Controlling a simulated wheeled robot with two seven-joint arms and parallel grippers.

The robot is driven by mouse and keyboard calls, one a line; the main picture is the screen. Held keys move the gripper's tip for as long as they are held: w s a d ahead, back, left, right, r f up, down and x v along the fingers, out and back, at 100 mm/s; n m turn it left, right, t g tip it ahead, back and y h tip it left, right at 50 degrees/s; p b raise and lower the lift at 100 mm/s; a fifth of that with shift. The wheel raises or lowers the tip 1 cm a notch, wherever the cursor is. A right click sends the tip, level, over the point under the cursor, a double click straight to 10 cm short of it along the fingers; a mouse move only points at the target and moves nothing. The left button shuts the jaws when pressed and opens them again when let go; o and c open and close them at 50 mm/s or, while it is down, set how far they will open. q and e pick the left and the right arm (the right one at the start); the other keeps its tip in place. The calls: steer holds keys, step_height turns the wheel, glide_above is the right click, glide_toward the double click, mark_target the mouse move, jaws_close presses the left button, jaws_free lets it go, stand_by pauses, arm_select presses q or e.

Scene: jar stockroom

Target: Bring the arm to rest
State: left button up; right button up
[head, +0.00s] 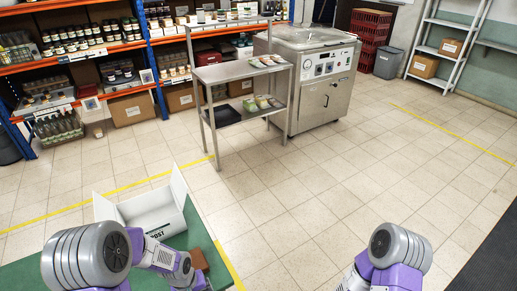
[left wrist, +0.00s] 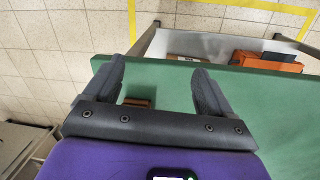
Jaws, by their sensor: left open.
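My left arm comes in from the lower left of the head view, bent over a green tabletop (head: 196,240). In the left wrist view my left gripper (left wrist: 157,75) is open, its two dark fingers spread over the green surface (left wrist: 170,110). Nothing is gripped between them. A small brown block (left wrist: 138,102) shows between the fingers, low in the gap and apart from the tips. A brown item (head: 198,259) also shows on the green tabletop beside my left arm in the head view. My right arm shows at the lower right, but its gripper is out of frame.
An open white box marked POST (head: 150,212) stands on the green tabletop just beyond my left arm. A steel trolley (head: 240,70) and a steel machine (head: 318,75) stand further back. Jar shelves line the back left. The tiled floor in the middle is clear.

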arm_select(q)
steer(key=s+d+f+m+h, duration=0.2)
steer(key=s+d+f+h, duration=0.1)
steer(key=s+d+f, duration=0.6)
steer(key=shift+s+d+f+t, duration=0.2)
steer(key=shift+s+f+t, duration=0.1)
steer(key=shift+s+f, duration=0.5)
steer(key=shift+w+f, duration=0.15)
steer(key=shift+w, duration=0.05)
steer(key=shift+c, duration=0.4)
